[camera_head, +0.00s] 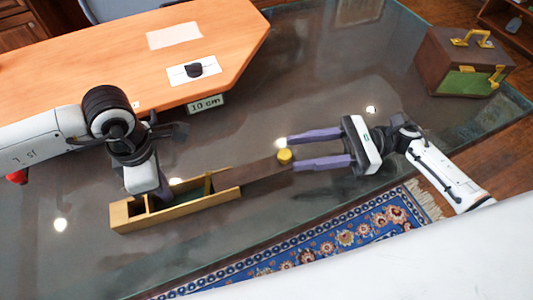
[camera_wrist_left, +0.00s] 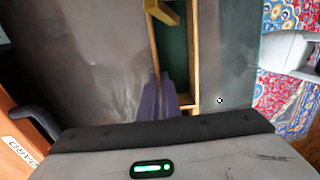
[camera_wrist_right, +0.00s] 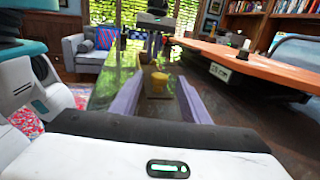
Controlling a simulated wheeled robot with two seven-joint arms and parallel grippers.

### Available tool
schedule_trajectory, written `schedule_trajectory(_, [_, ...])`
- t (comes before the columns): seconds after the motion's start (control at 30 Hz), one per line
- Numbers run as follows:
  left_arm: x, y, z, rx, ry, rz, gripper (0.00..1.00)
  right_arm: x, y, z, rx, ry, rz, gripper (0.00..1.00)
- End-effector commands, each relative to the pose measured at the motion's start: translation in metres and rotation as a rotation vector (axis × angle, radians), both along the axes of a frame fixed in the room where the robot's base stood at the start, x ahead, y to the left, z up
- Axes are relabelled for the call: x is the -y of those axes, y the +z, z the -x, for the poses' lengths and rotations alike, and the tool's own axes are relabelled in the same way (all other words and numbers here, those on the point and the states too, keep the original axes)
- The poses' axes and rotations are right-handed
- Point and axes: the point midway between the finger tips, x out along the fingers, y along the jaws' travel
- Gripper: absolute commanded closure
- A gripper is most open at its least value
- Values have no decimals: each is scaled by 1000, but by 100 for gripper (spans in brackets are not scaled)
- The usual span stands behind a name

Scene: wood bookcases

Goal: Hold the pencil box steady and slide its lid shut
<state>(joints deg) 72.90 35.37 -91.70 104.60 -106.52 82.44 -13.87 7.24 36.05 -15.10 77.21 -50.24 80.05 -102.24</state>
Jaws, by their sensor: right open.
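The wooden pencil box (camera_head: 195,206) lies on the dark glass table, its left part uncovered. Its dark brown lid (camera_head: 250,173) sticks far out of the right end and carries a yellow knob (camera_head: 285,157). The box's open inside also shows in the left wrist view (camera_wrist_left: 174,50). My left gripper (camera_head: 163,192) reaches down at the box's left part; its purple fingers (camera_wrist_left: 163,98) look close together on a wall. My right gripper (camera_head: 293,152) is open, with its fingertips on either side of the knob. The knob stands between the fingers in the right wrist view (camera_wrist_right: 159,81), apparently untouched.
An orange wooden board (camera_head: 110,60) with a 10 cm label (camera_head: 206,103) lies behind the box. A brown and green case (camera_head: 462,62) stands at the far right. A patterned rug (camera_head: 345,235) lies below the table's front edge. Glass around the lid is clear.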

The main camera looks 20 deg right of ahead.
Motion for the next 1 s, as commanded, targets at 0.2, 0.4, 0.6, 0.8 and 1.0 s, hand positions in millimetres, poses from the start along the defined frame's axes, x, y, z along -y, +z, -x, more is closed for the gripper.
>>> schedule_trajectory(0.2, [0, 0, 0, 0, 0, 0, 100, -46, 1, -4, 1, 4, -4, 58])
schedule_trajectory(0.4, [0, 0, 0, 1, 0, 0, 100, -73, 1, -7, 0, 4, -1, 58])
schedule_trajectory(0.6, [0, 0, 0, 1, 0, 0, 100, -82, 1, -8, 0, 3, 0, 58])
schedule_trajectory(0.8, [0, 0, 0, 1, 0, 0, 100, -83, 1, -8, 0, 3, 0, 58])
schedule_trajectory(1.0, [0, 0, 0, 1, 0, 0, 100, -82, 0, -8, 0, 3, 0, 87])
